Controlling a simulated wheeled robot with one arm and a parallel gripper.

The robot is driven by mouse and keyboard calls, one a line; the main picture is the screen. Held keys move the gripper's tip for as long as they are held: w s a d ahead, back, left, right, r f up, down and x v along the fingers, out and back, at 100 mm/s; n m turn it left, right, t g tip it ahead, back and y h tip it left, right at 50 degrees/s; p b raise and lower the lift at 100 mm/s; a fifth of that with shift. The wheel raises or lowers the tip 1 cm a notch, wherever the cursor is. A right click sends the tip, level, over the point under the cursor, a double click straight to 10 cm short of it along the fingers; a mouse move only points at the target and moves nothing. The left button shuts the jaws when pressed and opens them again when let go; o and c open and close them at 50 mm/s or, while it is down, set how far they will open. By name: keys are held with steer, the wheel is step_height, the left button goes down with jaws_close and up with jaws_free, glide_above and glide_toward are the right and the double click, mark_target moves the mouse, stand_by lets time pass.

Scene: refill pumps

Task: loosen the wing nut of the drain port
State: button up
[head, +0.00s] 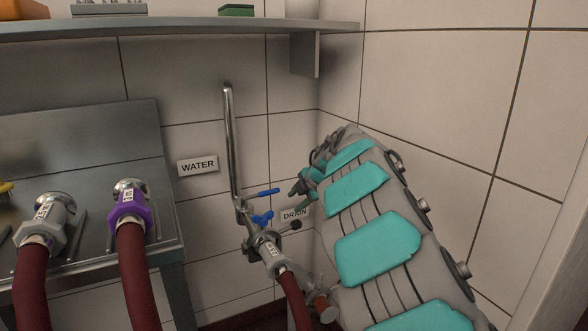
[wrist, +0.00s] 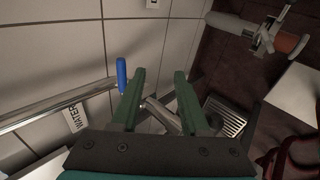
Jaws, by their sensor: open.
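My gripper (head: 298,198) has green fingers, set apart and empty in the wrist view (wrist: 159,74). A metal clamp (wrist: 262,36) sits around a pipe with an orange end (wrist: 287,43) at the upper right of the wrist view, apart from the fingers. What looks like the same orange-brown end (head: 326,308) shows low in the head view, partly behind my arm. I cannot clearly make out its wing nut.
A steel water pipe (head: 231,140) with a blue lever (head: 265,192) and blue wing-shaped part (head: 262,217) stands left of my gripper. A dark red hose (head: 293,300) is clamped below. A floor grate (wrist: 224,117) lies beyond my fingers.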

step_height(320, 180, up, 9)
steer(key=w+m+t, duration=0.1)
steer(key=w+t, duration=0.1)
steer(key=t, duration=0.1)
steer(key=shift+a+f+y, duration=0.15)
steer(key=shift+a+y, duration=0.1)
steer(key=shift+y, duration=0.05)
steer(key=shift+w+t, duration=0.1)
steer(key=shift+t, duration=0.2)
